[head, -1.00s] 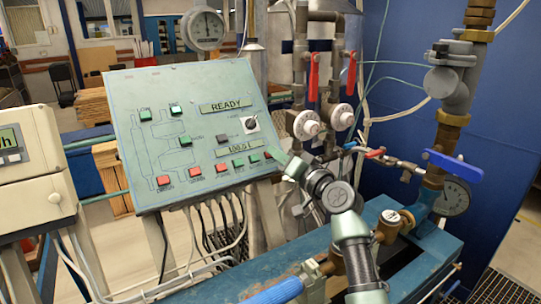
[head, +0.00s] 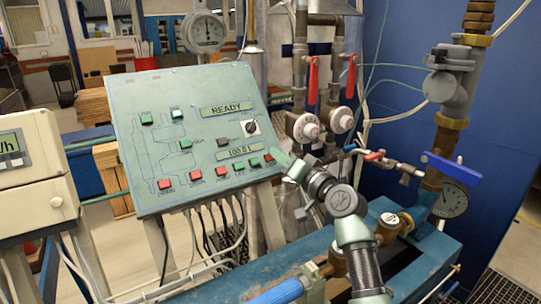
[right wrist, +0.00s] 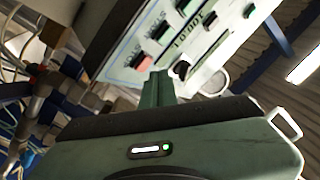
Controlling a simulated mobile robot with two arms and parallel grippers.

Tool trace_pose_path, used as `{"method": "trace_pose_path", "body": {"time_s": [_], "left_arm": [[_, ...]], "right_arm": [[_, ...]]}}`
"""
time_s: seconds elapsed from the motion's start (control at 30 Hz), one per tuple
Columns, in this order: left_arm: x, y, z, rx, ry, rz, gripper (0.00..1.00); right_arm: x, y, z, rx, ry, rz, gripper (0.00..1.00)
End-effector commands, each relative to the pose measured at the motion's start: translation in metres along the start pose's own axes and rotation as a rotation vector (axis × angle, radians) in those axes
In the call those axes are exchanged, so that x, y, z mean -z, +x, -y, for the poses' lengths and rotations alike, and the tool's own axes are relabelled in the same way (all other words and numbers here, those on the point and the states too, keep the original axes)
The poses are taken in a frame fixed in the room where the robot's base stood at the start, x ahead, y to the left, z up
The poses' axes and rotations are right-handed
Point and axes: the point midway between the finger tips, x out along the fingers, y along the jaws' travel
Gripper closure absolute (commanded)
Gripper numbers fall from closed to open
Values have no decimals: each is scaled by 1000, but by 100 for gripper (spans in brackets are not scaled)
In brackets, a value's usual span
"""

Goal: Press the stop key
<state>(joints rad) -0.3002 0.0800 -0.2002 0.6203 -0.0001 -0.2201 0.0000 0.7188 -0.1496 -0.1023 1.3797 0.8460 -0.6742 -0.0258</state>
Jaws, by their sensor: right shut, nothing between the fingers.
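The sloped green control panel (head: 205,135) carries a row of small keys along its lower edge. A red key (head: 268,157) sits at the right end of that row, beside green keys (head: 254,162). In the right wrist view the shut fingers (right wrist: 157,88) point at the panel's key edge (right wrist: 150,72). My left gripper is out of view.
The panel displays read READY (head: 227,107) and about 100. A pipe stand with red valve levers (head: 313,78) and a blue lever (head: 453,167) stands right of the panel. Cables hang below the panel.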

Motion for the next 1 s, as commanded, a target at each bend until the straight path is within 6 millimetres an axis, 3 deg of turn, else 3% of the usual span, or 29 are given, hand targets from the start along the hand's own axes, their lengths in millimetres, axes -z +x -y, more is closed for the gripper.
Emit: {"method": "trace_pose_path", "body": {"time_s": [0.17,0.67,1.0], "left_arm": [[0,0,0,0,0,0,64],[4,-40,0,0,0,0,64],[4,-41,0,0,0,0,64]], "right_arm": [[0,0,0,0,0,0,100],[25,-31,24,0,-2,0,100],[25,-35,25,0,0,0,100]]}}
